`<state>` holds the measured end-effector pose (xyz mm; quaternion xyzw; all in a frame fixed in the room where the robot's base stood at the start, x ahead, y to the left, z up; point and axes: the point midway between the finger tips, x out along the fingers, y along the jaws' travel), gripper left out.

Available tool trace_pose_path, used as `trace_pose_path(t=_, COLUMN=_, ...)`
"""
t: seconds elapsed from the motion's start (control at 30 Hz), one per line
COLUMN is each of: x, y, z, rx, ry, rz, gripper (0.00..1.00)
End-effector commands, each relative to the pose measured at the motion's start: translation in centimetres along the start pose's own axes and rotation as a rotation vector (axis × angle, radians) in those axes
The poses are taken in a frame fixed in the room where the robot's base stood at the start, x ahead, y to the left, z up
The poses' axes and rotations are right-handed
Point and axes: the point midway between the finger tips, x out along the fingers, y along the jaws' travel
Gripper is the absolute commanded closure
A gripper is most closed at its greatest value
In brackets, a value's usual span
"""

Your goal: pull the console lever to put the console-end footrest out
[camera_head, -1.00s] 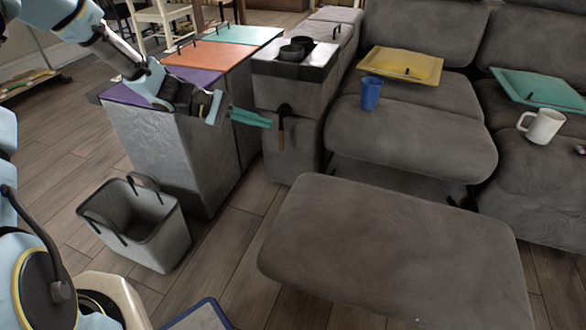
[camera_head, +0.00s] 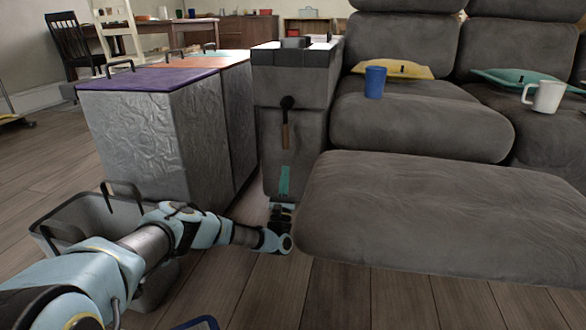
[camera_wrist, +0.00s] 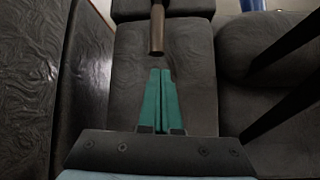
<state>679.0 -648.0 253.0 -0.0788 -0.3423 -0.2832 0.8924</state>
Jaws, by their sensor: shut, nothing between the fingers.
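The console (camera_head: 300,130) is a grey upholstered block with a light top, between the storage boxes and the sofa. Its lever (camera_head: 286,122) has a dark pivot and a brown handle hanging straight down on the front face. The handle also shows at the top of the wrist view (camera_wrist: 157,30). My gripper (camera_head: 284,180) is shut and empty, its teal fingers pointing up in front of the console, below the handle's lower end. In the wrist view the fingertips (camera_wrist: 160,72) sit just below the handle, apart from it. The footrest (camera_head: 440,215) beside the console is extended forward.
A grey basket (camera_head: 85,220) stands at the left under my arm. Storage boxes with a purple lid (camera_head: 140,78) stand left of the console. A blue cup (camera_head: 375,82) and a white mug (camera_head: 545,96) rest on the sofa seats. Floor is open in front.

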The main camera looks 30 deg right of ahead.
Motion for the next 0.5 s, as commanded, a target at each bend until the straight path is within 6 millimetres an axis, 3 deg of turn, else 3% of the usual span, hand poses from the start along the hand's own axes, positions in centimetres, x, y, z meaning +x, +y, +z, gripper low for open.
trace_pose_path(t=0.07, x=-0.8, y=0.6, z=-1.0, rx=0.009, ry=0.011, rz=0.033, gripper=1.0)
trace_pose_path(t=0.17, x=-0.3, y=0.8, z=-1.1, rx=0.013, ry=0.013, rz=0.042, gripper=1.0)
trace_pose_path(t=0.5, x=5.2, y=0.9, z=-1.2, rx=0.011, ry=0.01, rz=0.036, gripper=1.0)
